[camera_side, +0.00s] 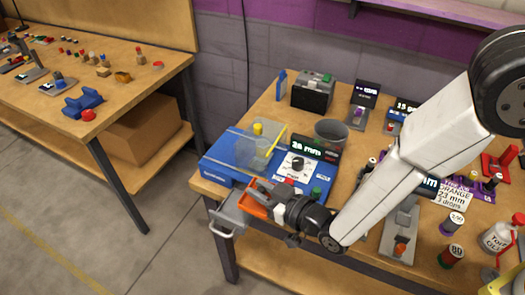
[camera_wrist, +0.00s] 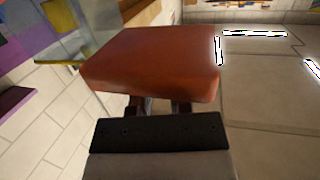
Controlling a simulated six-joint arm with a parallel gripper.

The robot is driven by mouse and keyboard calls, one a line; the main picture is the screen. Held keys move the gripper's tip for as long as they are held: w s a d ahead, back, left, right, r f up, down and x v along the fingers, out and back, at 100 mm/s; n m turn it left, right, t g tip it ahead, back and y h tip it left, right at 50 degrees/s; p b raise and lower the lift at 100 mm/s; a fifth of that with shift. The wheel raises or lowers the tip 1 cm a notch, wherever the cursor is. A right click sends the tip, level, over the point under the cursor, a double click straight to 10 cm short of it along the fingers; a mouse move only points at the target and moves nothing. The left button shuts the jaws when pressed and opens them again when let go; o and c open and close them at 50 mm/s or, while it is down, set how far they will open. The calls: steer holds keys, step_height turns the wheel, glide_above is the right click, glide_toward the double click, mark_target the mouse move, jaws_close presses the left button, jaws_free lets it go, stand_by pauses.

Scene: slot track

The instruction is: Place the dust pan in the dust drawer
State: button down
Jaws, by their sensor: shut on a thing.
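My gripper (camera_side: 274,207) is shut on the orange dust pan (camera_side: 257,205). In the wrist view the dust pan (camera_wrist: 155,62) fills the space beyond my fingers (camera_wrist: 155,105). The grey dust drawer (camera_side: 230,213) sticks out from the front of the blue machine (camera_side: 222,158), with its handle (camera_side: 222,233) at the left. The dust pan is over or at the right side of the drawer in the side view. I cannot tell whether the two touch. My gripper and the pan hide part of the drawer.
The machine has a clear cover (camera_side: 262,150), a display with a dial (camera_side: 300,163), and white and green buttons beside my gripper. A grey cup (camera_side: 331,133) stands behind. Bottles and small fixtures crowd the right of the bench. The floor left of the drawer is clear.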

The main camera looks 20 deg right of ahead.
steer(key=w+a+f, duration=0.1)
steer(key=f, duration=0.1)
steer(key=w+a+f, duration=0.1)
steer(key=w+f, duration=0.1)
steer(key=w+a+f, duration=0.1)
steer(key=w+f, duration=0.1)
steer(key=shift+w+a+f, duration=0.15)
steer(key=shift+w+a, duration=0.05)
steer(key=shift+a, duration=0.1)
steer(key=shift+w+a+f, duration=0.15)
steer(key=shift+w+f, duration=0.1)
steer(key=shift+f, duration=1.55)
steer(key=shift+f, duration=0.1)
steer(key=c, duration=0.5)
jaws_free()
steer(key=shift+c, duration=0.2)
steer(key=v, duration=1.2)
